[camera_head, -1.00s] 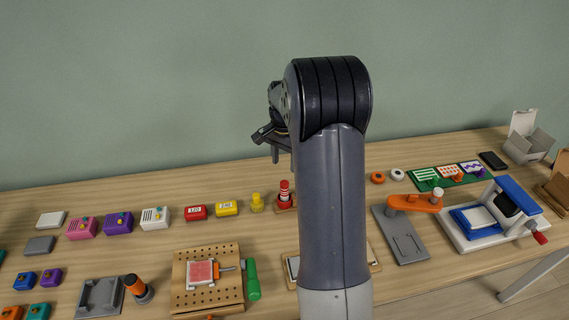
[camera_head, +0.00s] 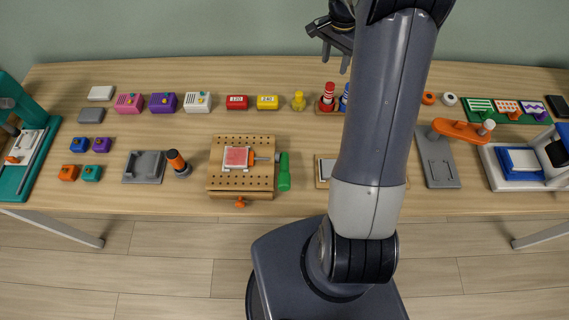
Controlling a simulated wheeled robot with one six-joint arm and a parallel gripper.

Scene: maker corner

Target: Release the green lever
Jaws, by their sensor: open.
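The green lever (camera_head: 284,172) stands at the right side of a wooden pegboard clamp (camera_head: 228,182) on the table. Its long side runs toward the table's front edge. A metal rod with an orange part joins the lever's side to a framed white plate with a pink square (camera_head: 237,158) on the board. My gripper (camera_head: 334,58) is open and empty, high at the top of the view, above and behind the lever and well apart from it. My arm hides part of the table to the right of the lever.
A grey tray (camera_head: 144,167) and an orange-topped black knob (camera_head: 177,162) stand left of the board. Small coloured boxes, including a red one (camera_head: 237,102), line the back. A grey plate with an orange arm (camera_head: 460,130) is at right. Bare table lies behind the lever.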

